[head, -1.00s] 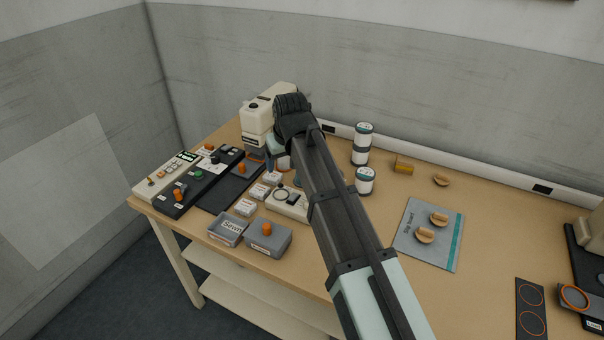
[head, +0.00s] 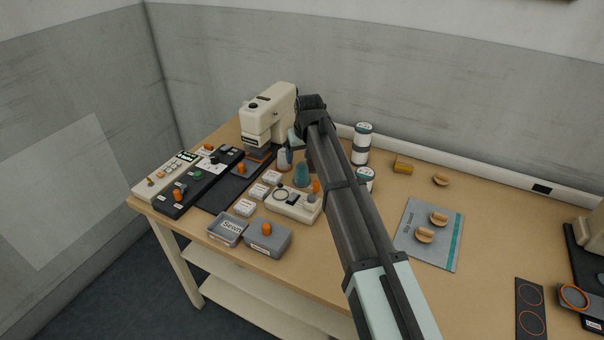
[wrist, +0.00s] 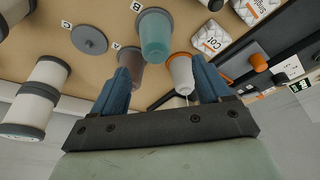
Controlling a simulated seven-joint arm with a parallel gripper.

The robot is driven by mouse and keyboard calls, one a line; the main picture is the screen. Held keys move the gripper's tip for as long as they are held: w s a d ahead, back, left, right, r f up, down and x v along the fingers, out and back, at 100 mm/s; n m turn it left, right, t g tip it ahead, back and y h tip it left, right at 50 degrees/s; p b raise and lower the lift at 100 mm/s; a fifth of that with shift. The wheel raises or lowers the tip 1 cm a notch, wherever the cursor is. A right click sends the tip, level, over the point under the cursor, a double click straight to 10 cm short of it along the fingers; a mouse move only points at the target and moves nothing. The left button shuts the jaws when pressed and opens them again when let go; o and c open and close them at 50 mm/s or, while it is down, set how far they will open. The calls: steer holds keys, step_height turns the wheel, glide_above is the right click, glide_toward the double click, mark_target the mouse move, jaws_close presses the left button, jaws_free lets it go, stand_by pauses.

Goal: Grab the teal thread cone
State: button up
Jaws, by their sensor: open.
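The teal thread cone (head: 301,175) stands on the table just behind the cream device in the head view. In the wrist view the teal cone (wrist: 155,36) is at top centre, near a tag marked B, beyond my fingertips and apart from them. My gripper (wrist: 160,76) is open, with two blue fingers and no thing held. A grey-brown cone (wrist: 130,62) by tag A and a white cone with an orange base (wrist: 181,74) show between and beyond the fingers. In the head view my arm hides most of the fingers.
White rolls (head: 362,140) stand right of my arm. A grey disc (wrist: 89,39) lies by tag C. A sewing machine (head: 268,110) stands at the back left. Small white labelled boxes (head: 259,191) and the cream device (head: 292,203) lie in front of the cone.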

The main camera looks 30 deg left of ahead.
mark_target(302, 164)
steer(key=shift+d+x, duration=0.1)
steer(key=shift+x, duration=1.3)
steer(key=shift+d+x, duration=0.15)
steer(key=shift+x, duration=1.3)
steer(key=shift+w, duration=0.1)
steer(key=shift+c, duration=0.2)
steer(key=c, duration=1.2)
steer(key=shift+o, duration=0.2)
